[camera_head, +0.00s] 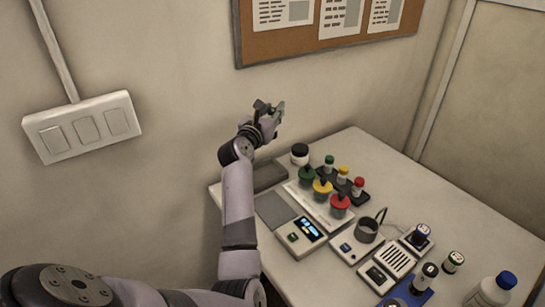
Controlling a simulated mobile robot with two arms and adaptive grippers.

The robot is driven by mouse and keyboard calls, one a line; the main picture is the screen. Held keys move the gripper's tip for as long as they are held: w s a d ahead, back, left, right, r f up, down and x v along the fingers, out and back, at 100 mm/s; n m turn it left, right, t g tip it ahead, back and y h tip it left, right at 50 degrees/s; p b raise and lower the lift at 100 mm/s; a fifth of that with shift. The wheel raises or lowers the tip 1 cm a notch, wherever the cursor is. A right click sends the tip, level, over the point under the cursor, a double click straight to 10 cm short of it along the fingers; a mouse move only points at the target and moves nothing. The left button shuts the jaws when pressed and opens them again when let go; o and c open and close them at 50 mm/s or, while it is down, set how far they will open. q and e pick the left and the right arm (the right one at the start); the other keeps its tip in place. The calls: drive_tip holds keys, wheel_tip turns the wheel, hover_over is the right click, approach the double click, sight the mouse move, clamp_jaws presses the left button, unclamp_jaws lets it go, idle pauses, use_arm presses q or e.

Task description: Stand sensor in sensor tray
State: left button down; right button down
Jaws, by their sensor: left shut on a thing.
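My left gripper (272,112) is raised above the back left of the table, in front of the wall. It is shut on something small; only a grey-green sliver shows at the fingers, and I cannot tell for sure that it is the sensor. A dark grey, low block or tray (270,176) lies at the table's back left edge, below the gripper and apart from it. I cannot tell whether this is the sensor tray. My right gripper is not in view.
A white rack (318,209) carries green, yellow and red-topped items, with small capped vials (343,175) behind. The right back table is clear.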

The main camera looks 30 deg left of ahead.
use_arm(q)
drive_tip(key=shift+f+b, duration=0.95)
drive_tip(key=shift+f, duration=6.3)
drive_tip(key=shift+f, duration=0.2)
drive_tip(key=c, duration=1.3)
unclamp_jaws()
drive_tip(key=shift+r, duration=0.2)
drive_tip(key=s, duration=0.4)
drive_tip(key=s+d, duration=0.1)
drive_tip(key=s, duration=0.3)
drive_tip(key=s+d, duration=0.1)
drive_tip(key=s, duration=0.2)
drive_tip(key=shift+s+d, duration=0.2)
drive_tip(key=shift+s, duration=0.2)
